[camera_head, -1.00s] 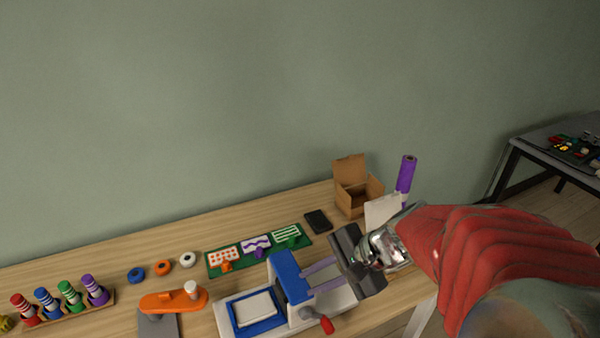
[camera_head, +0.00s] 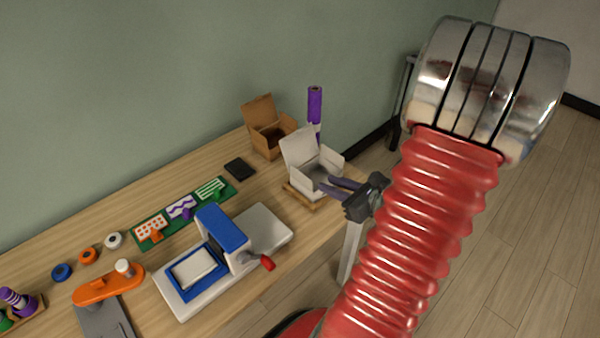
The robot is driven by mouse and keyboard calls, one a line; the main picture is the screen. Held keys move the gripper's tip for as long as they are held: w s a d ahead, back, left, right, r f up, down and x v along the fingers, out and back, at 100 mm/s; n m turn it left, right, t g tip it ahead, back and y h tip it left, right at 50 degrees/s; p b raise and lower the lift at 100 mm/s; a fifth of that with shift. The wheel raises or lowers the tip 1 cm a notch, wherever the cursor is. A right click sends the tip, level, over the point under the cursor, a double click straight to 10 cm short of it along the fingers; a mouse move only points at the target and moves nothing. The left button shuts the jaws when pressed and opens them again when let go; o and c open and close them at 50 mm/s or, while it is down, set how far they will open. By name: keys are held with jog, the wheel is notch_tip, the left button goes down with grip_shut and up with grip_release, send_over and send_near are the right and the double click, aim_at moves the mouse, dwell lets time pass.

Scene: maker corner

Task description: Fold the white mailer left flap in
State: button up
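The white mailer (camera_head: 301,149) is an open box at the right end of the wooden table, on a small wooden base. Its tall back lid stands up and its inside shows grey. A right-hand side flap (camera_head: 334,160) sticks outward. The left flap is hard to make out at this size. My gripper (camera_head: 334,188) reaches in from the right, its two dark purple fingers pointing left at the mailer's front right side. The fingers look spread with a gap between them and hold nothing visible. I cannot tell whether they touch the mailer.
A brown open box (camera_head: 268,141) stands behind the mailer, with a purple roll (camera_head: 314,105) upright beside it. A blue and white press (camera_head: 222,235) with a red-tipped handle stands to the left.

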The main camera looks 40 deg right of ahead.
aim_at(301, 173)
jog(key=shift+w, duration=0.15)
jog(key=x, duration=1.3)
jog(key=shift+w+f, duration=0.2)
jog(key=shift+w, duration=0.05)
jog(key=shift+c, duration=0.4)
grip_shut()
jog(key=shift+d, duration=0.2)
jog(key=shift+a, duration=0.15)
